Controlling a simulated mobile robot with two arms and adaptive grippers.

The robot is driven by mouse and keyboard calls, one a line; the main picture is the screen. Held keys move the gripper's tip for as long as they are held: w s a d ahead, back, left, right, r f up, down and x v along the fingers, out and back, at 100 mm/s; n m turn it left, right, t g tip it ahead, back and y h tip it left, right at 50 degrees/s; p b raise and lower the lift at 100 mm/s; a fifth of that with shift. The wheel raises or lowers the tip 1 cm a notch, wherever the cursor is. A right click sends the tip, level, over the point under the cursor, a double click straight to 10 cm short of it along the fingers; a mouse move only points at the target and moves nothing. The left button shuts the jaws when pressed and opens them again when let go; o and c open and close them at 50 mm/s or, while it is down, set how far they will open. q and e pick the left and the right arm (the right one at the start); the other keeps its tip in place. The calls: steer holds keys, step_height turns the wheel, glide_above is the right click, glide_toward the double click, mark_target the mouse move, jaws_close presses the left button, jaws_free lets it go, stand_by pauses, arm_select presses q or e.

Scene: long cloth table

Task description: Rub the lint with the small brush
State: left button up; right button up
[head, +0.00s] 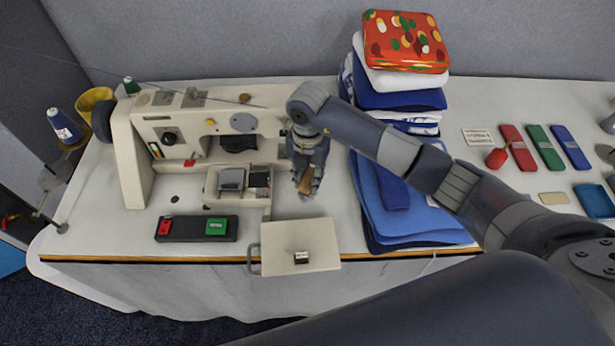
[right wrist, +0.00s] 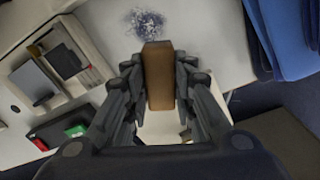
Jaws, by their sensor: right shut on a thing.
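My right gripper (head: 305,188) is shut on the small brush (head: 308,181), a brown wooden block, above the white tabletop just right of the sewing machine. In the right wrist view the brush (right wrist: 158,75) stands between the two dark fingers of the gripper (right wrist: 160,85). The lint (right wrist: 147,23), a fuzzy grey-blue clump, lies on the white surface right at the brush's far end. I cannot tell whether they touch. I cannot make out the lint in the head view, where the gripper is over that area. My left gripper is not in view.
The cream sewing machine (head: 128,150) stands left of the gripper. A black box with red and green parts (head: 175,229) and an open cream flap (head: 300,232) are in front. Folded blue cloths (head: 420,220) are close on the right, with a cloth stack (head: 400,98) behind.

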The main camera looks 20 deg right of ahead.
steer(key=m, duration=0.1)
steer(key=f+m, duration=0.1)
steer(key=m, duration=0.2)
steer(key=shift+w+f, duration=0.15)
steer(key=shift+f, duration=0.1)
steer(key=shift+f+m, duration=0.25)
steer(key=shift+m, duration=0.05)
steer(key=b, duration=0.5)
glide_above(308, 203)
steer(key=shift+a+f, duration=0.1)
steer(key=shift+f, duration=2.85)
steer(key=shift+f+b, duration=0.5)
steer(key=shift+f, duration=0.5)
